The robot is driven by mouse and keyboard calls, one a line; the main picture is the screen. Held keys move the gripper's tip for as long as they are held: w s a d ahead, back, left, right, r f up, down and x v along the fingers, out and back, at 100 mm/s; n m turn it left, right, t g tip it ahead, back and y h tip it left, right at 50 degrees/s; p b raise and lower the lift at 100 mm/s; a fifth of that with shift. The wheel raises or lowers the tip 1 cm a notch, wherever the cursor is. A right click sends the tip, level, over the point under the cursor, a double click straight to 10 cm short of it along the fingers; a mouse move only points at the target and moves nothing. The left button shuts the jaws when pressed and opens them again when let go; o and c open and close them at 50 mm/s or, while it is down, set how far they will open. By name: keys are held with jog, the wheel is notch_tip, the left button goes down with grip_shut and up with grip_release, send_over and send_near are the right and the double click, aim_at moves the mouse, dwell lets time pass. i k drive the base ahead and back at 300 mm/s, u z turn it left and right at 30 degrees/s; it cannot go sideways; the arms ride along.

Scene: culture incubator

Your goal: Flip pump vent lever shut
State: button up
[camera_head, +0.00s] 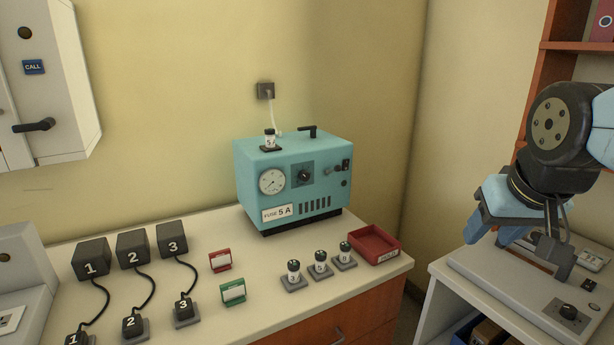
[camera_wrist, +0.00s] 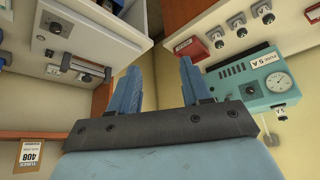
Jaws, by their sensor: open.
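The teal pump-like box (camera_head: 290,185) stands upright on the bench against the back wall, with a round gauge (camera_head: 272,181), a dark knob and a "FUSE 5 A" label on its front. A black lever-shaped part (camera_head: 307,128) sticks up from its top; I cannot tell for certain that it is the vent lever. The box also shows upside down in the wrist view (camera_wrist: 240,77), where that lever is not clearly seen. My gripper (camera_head: 493,238) is open and empty at the right, far from the box; its two blue fingers show apart in the wrist view (camera_wrist: 160,66).
In front of the box stand several small vials (camera_head: 320,262) on pads and a red tray (camera_head: 374,244). Numbered black blocks (camera_head: 132,250) with cables stand at left. A white cabinet (camera_head: 45,85) hangs at upper left. A grey machine (camera_head: 530,280) sits beneath my gripper.

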aim_at(338, 168)
jog(key=k, duration=0.65)
jog(key=u, duration=0.55)
jog(key=i, duration=1.1)
jog(key=z, duration=0.15)
